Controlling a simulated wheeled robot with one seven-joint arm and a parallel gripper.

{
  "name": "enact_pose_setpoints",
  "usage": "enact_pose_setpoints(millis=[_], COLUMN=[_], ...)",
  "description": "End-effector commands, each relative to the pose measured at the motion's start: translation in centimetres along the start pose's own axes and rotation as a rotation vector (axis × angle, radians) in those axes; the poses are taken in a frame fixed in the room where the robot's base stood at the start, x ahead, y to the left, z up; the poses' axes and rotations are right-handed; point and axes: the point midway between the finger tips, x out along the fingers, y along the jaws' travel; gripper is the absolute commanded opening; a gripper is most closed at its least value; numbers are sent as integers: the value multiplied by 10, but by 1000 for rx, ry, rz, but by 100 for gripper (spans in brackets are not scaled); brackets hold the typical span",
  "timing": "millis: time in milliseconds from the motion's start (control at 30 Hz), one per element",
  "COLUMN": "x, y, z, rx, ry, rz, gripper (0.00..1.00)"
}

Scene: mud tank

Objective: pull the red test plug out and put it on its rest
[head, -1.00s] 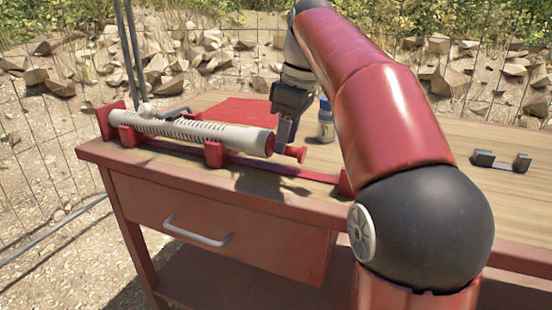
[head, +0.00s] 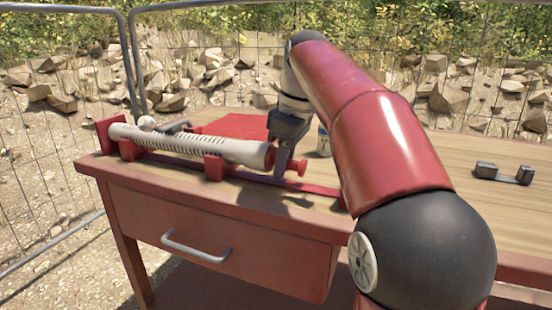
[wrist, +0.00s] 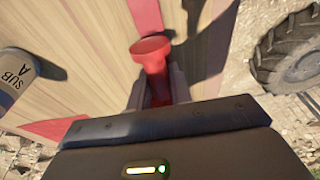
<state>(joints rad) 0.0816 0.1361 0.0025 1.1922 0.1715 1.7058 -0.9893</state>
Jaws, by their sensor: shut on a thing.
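A pale slotted tube (head: 190,143) lies on a red cradle at the left of the bench, its flared end to the right. The red test plug (head: 302,167) is at that end, and my gripper (head: 283,160) is shut on its stem. In the wrist view the plug's round head (wrist: 150,46) sticks out beyond the fingers. The fingers hide the gap between plug and tube, so I cannot tell whether the plug's inner end is in the tube. A dark holder with two raised blocks (head: 504,174), perhaps the rest, stands empty on the bench's right side.
A red cloth or mat (head: 235,125) lies behind the tube. The wooden top between my arm and the dark holder is clear. A wire fence stands behind.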

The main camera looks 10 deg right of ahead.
Motion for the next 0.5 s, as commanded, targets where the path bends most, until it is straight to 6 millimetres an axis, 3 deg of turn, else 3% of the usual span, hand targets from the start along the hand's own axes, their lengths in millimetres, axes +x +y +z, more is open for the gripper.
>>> enact_pose_setpoints(millis=[500], x=[-4], y=[0], z=[18], rx=[1], ry=[0], rz=[1], gripper=[3])
